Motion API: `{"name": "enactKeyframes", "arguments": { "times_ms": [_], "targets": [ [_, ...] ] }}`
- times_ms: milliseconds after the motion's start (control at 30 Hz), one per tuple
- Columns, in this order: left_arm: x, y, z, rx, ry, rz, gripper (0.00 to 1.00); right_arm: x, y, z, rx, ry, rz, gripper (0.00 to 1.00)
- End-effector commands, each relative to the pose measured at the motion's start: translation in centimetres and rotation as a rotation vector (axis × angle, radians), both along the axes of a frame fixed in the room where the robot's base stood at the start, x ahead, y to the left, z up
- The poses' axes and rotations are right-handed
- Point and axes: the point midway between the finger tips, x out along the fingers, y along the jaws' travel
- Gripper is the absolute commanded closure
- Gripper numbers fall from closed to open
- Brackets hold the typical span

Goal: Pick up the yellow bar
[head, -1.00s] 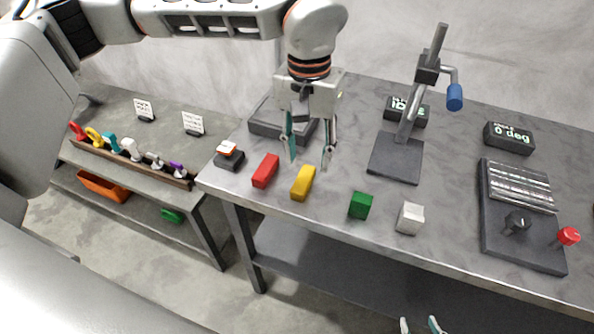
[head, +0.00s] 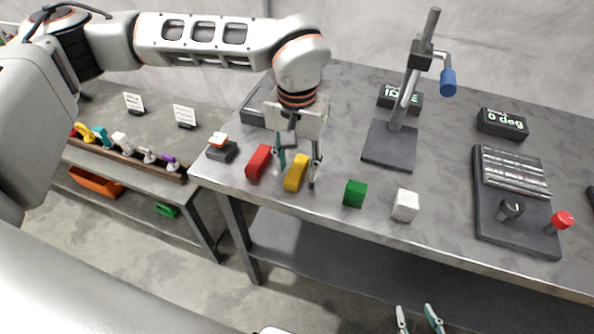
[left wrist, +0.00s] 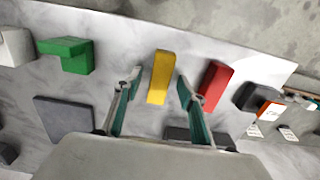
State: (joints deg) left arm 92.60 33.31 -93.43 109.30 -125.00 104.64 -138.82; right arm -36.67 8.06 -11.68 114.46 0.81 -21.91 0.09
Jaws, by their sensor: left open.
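The yellow bar (head: 296,173) lies on the grey table near its front edge, between the red bar (head: 258,161) and the green block (head: 355,194). My left gripper (head: 296,170) is open and low over the yellow bar, with one finger on each side of it in the head view. In the left wrist view the yellow bar (left wrist: 160,77) shows just ahead of and between the open fingertips (left wrist: 160,82). I cannot tell whether the fingers touch it. My right gripper (head: 420,320) shows only its fingertips, apart, at the bottom edge of the head view.
The red bar (left wrist: 214,85) is close beside one finger in the left wrist view. A white cube (head: 405,205) sits right of the green block. A stand with a blue handle (head: 448,82) rises behind. A small dark box (head: 221,151) is at the table's left corner.

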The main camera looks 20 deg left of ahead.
Motion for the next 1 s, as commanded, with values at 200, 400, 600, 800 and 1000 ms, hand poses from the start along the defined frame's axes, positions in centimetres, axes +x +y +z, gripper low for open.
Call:
{"name": "enactKeyframes", "arguments": {
  "times_ms": [200,400,600,800,1000],
  "targets": [
    [0.0,0.0,0.0,0.0,0.0,0.0,1.0,0.2,0.0,0.1,0.0,-0.003,0.0,0.6],
    [0.0,0.0,0.1,-0.001,-0.001,0.0,1.0,0.3,0.0,0.1,0.001,-0.005,0.0,0.6],
    [0.1,0.0,0.4,-0.001,-0.002,0.0,1.0,0.2,0.0,0.1,0.001,-0.004,0.001,0.6],
    [0.1,0.0,2.1,-0.001,-0.005,0.001,1.0,0.2,0.1,0.2,0.001,-0.003,0.0,0.6],
    [0.2,0.0,6.1,-0.001,-0.009,0.001,1.0,0.2,0.1,0.4,0.004,-0.002,-0.001,0.6]
  ]
}}
